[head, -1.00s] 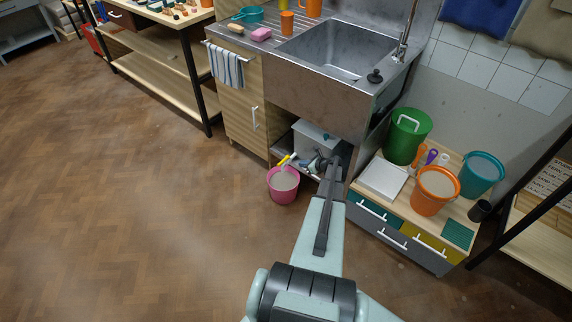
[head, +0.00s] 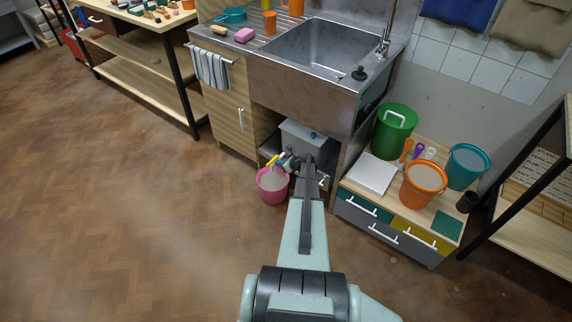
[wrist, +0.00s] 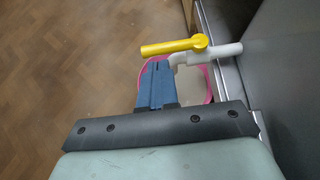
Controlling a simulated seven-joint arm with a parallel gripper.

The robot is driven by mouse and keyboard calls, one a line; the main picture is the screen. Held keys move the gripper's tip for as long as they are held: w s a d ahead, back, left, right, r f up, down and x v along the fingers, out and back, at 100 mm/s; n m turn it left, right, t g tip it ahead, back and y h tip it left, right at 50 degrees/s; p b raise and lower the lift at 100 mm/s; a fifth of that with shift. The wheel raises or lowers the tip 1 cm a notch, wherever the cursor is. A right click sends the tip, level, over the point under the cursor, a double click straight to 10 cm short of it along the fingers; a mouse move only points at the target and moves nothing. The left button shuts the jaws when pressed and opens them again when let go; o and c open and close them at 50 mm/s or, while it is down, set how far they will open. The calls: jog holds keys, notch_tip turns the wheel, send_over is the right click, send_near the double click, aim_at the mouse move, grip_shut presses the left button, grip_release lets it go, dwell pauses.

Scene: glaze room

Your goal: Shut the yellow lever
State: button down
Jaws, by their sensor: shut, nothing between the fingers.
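The yellow lever (wrist: 172,46) sits on a white tap (wrist: 218,52) and points left in the wrist view. In the head view the lever (head: 272,160) is small, below the sink and above the pink bucket (head: 272,187). My gripper (wrist: 157,62) is shut and empty, its blue fingers close together. The fingertips are just beside the lever in the wrist view; whether they touch it I cannot tell. In the head view my gripper (head: 288,160) is partly hidden by my own arm.
The grey tank (head: 305,134) is under the steel sink (head: 322,48). The pink bucket also shows beneath the tap in the wrist view (wrist: 208,88). A low drawer unit (head: 390,228) stands to the right, bearing several buckets. Floor on the left is clear.

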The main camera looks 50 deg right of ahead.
aim_at(270, 164)
jog(key=shift+x, duration=2.15)
jog(key=shift+w+a+m+h, duration=0.2)
jog(key=shift+w+m+h, duration=0.05)
jog(key=shift+m+h, duration=0.25)
jog(key=shift+w+a+m+h, duration=0.2)
jog(key=shift+w+m+h, duration=0.15)
jog(key=shift+m+h, duration=0.25)
jog(key=m+h, duration=0.1)
jog(key=w+m+g+h, duration=0.1)
jog(key=shift+w+a+m, duration=0.1)
jog(key=shift+w+m, duration=0.15)
jog(key=shift+m, duration=0.05)
jog(key=shift+m+g+h, duration=0.3)
jog(key=shift+m+h, duration=0.4)
jog(key=shift+h, duration=0.1)
jog(key=w, duration=0.1)
jog(key=w+d, duration=0.1)
jog(key=w, duration=0.3)
jog(key=shift+d, duration=0.35)
jog(key=shift+s+d, duration=0.4)
jog(key=shift+s, duration=0.25)
